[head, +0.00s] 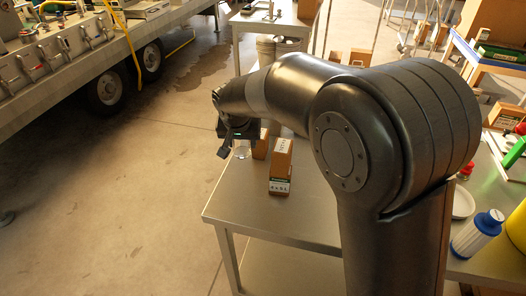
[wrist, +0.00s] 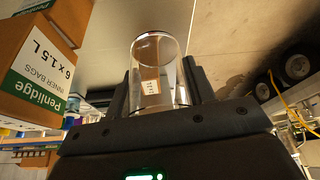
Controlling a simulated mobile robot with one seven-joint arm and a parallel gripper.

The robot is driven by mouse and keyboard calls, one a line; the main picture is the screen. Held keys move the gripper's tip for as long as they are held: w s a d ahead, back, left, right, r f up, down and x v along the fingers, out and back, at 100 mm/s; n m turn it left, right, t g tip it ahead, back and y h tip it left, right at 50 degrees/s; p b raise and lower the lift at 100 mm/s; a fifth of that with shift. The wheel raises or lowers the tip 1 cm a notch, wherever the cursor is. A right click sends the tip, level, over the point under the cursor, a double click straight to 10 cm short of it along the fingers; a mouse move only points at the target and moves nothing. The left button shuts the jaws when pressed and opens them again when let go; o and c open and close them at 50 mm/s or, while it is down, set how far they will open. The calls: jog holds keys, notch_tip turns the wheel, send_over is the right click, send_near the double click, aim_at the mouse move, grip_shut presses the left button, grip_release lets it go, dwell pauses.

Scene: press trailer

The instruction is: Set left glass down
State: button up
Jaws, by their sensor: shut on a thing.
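A clear, empty glass (wrist: 156,75) is between the two dark fingers of my gripper (wrist: 160,95) in the wrist view, and the fingers are shut on it. A small pale label shows through the glass. In the head view my gripper (head: 238,139) is at the left edge of the steel table (head: 262,222), beside the cartons. The glass (head: 242,149) shows just below the fingers there, small and partly hidden. I cannot tell whether its base touches the table.
A brown and white carton (head: 281,167) stands on the table right of the glass, with another carton (head: 261,145) behind it. A large Penlidge box (wrist: 40,65) is close at the left in the wrist view. The table's front left is bare.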

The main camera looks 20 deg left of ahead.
notch_tip(320, 180, up, 6)
jog(key=shift+r, duration=0.1)
jog(key=w+d+m, duration=0.1)
jog(key=w+d, duration=0.8)
jog(key=d, duration=0.4)
jog(key=w+d+m, duration=0.1)
jog(key=w+d, duration=0.8)
jog(key=d, duration=0.4)
send_over(298, 143)
jog(key=shift+h, duration=0.4)
jog(key=f, duration=1.2)
jog(key=shift+s+d+f, duration=0.1)
jog(key=shift+d, duration=0.25)
jog(key=shift+a+f, duration=0.3)
jog(key=shift+f, duration=1.85)
jog(key=o, duration=1)
jog(key=shift+f, duration=0.15)
